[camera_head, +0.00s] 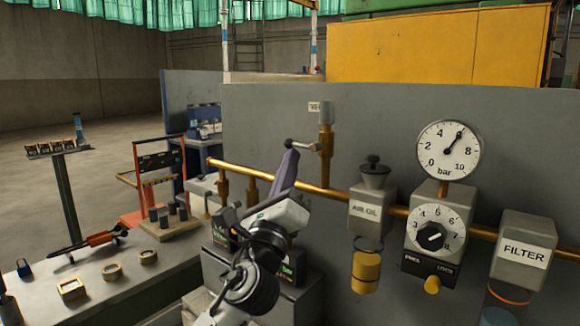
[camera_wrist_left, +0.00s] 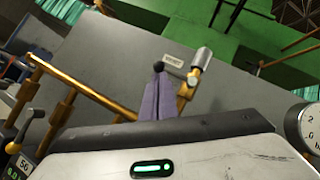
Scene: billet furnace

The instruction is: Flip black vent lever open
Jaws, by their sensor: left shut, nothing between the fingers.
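The vent lever (camera_head: 303,146) is a thin arm with a black ball knob on its left end. It points left, roughly level, from the upright brass valve (camera_head: 326,150) on the grey panel. In the left wrist view the black knob (camera_wrist_left: 158,67) and lever stand just beyond the fingertips, left of the valve (camera_wrist_left: 188,88). My left gripper (camera_head: 290,155), with purple-grey fingers, is shut and empty, its tips just below the knob; it also shows in the left wrist view (camera_wrist_left: 155,98). I cannot tell whether they touch. My right gripper is not in view.
A brass pipe (camera_head: 340,188) runs across the panel behind my gripper. To the right are the air oil unit (camera_head: 371,209), pressure gauge (camera_head: 448,150), dial regulator (camera_head: 436,230) and filter (camera_head: 525,248). A bench (camera_head: 100,292) with small parts stands at left. A small label (camera_head: 314,106) is above the lever.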

